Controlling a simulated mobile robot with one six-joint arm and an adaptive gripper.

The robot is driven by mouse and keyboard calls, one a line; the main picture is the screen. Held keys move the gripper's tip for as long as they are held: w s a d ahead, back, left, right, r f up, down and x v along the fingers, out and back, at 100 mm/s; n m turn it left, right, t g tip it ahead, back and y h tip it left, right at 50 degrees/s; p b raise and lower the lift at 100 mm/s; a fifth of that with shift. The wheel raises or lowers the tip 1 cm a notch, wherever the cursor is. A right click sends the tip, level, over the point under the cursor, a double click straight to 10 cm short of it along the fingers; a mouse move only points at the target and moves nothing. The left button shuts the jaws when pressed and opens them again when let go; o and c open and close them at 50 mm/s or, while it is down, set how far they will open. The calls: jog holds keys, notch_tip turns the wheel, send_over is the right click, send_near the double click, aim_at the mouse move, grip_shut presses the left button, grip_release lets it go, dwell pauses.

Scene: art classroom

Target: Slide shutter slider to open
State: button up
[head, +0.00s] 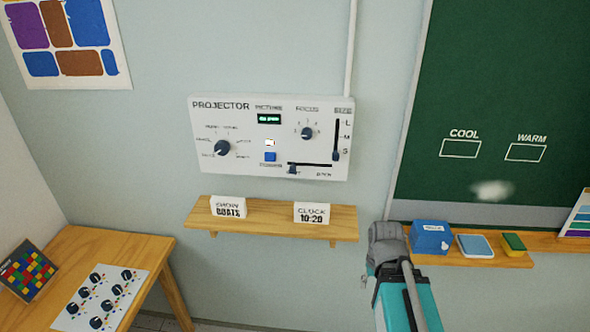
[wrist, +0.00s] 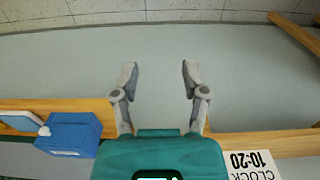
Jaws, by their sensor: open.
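The projector panel (head: 205,130) is a white board on the wall in the head view. Its horizontal slider has a dark knob (head: 292,169) at the left end of a black slot along the panel's bottom right. The small label below the slot's right end is blurred. My gripper (wrist: 158,78) is open and empty in the wrist view, its two fingers spread over bare wall. The panel is not in the wrist view. In the head view my arm is at the lower right, below and right of the panel, and no fingers can be made out.
A wooden shelf (head: 270,218) under the panel holds a boats sign (head: 228,207) and a clock sign (head: 311,213). A chalkboard ledge (head: 470,260) at right holds a blue box (head: 431,238), a blue pad (head: 475,246) and a sponge (head: 513,244). Wall before the panel is clear.

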jog(key=shift+o, duration=0.2)
jog(key=shift+w+n, duration=0.25)
jog(key=shift+n, duration=0.15)
jog(key=n+t, duration=1.8)
jog(key=n, duration=1.7)
send_near(292, 170)
jog(key=s, duration=0.3)
jog(key=shift+a+p, duration=0.15)
jog(key=shift+p, duration=0.25)
jog(key=shift+w, duration=0.2)
jog(key=shift+h, duration=0.3)
jog(key=w, duration=1.3)
jog(key=shift+w+d, duration=0.2)
jog(key=shift+w, duration=0.1)
jog(key=shift+c, duration=0.3)
